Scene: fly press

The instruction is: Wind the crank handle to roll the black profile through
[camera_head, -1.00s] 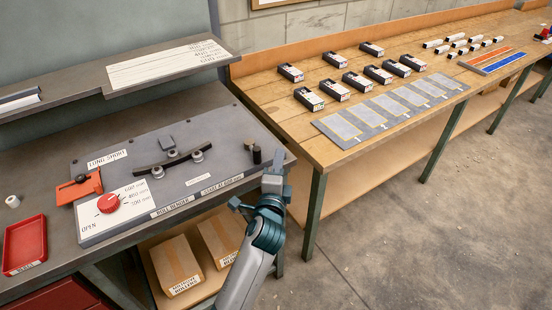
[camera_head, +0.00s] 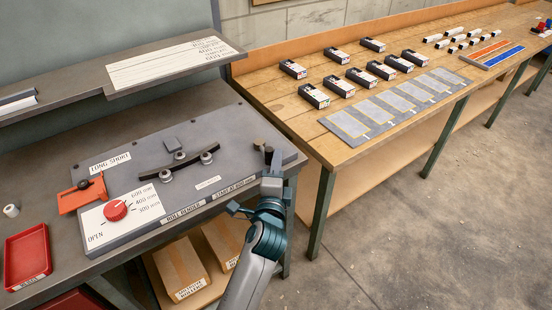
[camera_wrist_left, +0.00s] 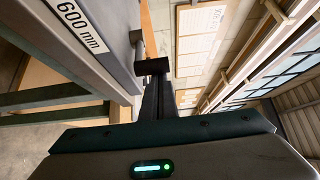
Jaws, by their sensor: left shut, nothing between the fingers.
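The black profile (camera_head: 178,166), a dark curved bar, lies between the rollers (camera_head: 206,158) of the grey roll bender (camera_head: 232,160). The crank (camera_head: 259,145) is at the bender's right end, with a dark upright grip (camera_head: 268,155). My left gripper (camera_head: 275,165) is shut and empty, right beside this grip at the bench's front right corner. I cannot tell whether they touch. In the left wrist view the dark fingertips (camera_wrist_left: 152,67) are close to a grey post-like part (camera_wrist_left: 137,45) above the bender's edge. My right gripper is not in view.
A red dial (camera_head: 115,210) sits on a white scale plate, with an orange block (camera_head: 82,195) behind it. A red tray (camera_head: 27,257) is at the far left. Cardboard boxes (camera_head: 180,270) stand below. A wooden table (camera_head: 285,112) with several small boxes stands to the right.

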